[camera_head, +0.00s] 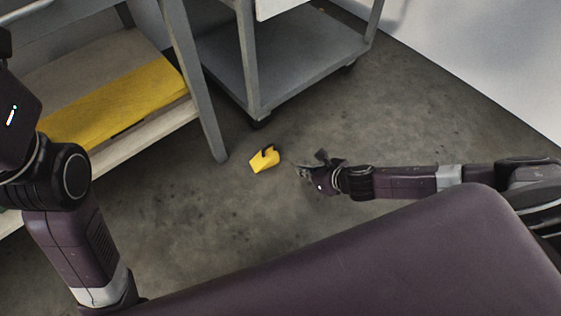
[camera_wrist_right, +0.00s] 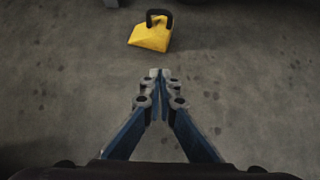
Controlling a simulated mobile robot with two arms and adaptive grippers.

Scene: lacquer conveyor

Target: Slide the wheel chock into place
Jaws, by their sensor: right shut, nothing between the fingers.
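The yellow wheel chock (camera_head: 262,161) with a black handle lies on the concrete floor in the middle of the head view. A grey cart (camera_head: 290,62) stands just behind it, and its nearest black wheel (camera_head: 260,122) is a short way beyond the chock. My right gripper (camera_head: 303,171) is low over the floor, right of the chock and apart from it. In the right wrist view the right gripper (camera_wrist_right: 156,76) is shut and empty, with the chock (camera_wrist_right: 149,36) ahead of its fingertips. The left arm shows at the left, but its gripper is not in view.
A shelf unit (camera_head: 205,125) with a yellow panel (camera_head: 115,100) on its lower board stands at the left, its leg near the chock. A white wall (camera_head: 480,60) borders the right. The floor right of the cart is clear.

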